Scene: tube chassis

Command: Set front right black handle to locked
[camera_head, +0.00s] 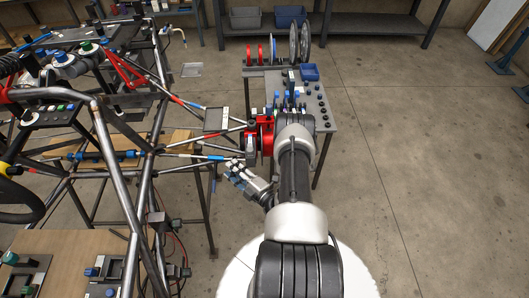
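The tube chassis (108,140) fills the left side, with its arms reaching right to a wheel hub with a red part (266,136). My gripper (236,168) is left of my forearm, close below the hub and the blue-and-red rods. It is small and seen from above, so its opening and any contact are unclear. My arm hides part of the hub.
A grey cart (321,118) with discs, a blue bin (310,72) and several small knobs stands behind the hub. A wooden board (65,252) with clamps is at lower left. A steering wheel (18,202) is at the left edge. The floor at right is clear.

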